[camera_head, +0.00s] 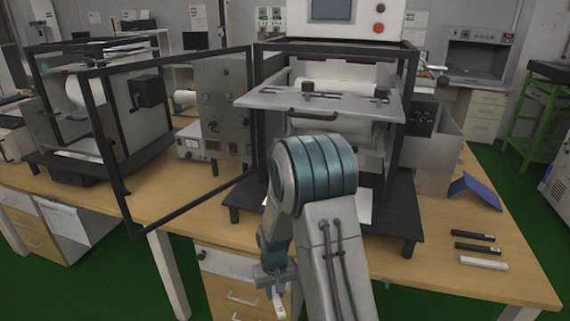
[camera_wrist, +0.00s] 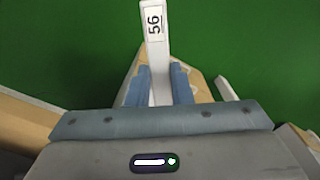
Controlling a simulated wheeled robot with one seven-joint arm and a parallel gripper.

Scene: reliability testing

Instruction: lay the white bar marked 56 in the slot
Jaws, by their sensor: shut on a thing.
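The white bar marked 56 (camera_wrist: 155,45) is held between the two blue fingers of my gripper (camera_wrist: 160,70) in the wrist view. Its labelled end points away from the palm, over green floor. In the head view, my gripper (camera_head: 273,287) hangs low in front of the table's front edge, with the white bar (camera_head: 280,307) pointing down from it. A machine with an open frame door stands behind my arm. Its raised metal plate (camera_head: 350,97) has dark clamps and narrow openings; I cannot tell which one is the slot. My arm hides part of the machine's lower inside.
Two black bars (camera_head: 474,236) and another white bar (camera_head: 483,263) lie at the table's right. A blue angled object (camera_head: 475,192) lies behind them. The open black door frame (camera_head: 130,190) juts out to the left of my arm.

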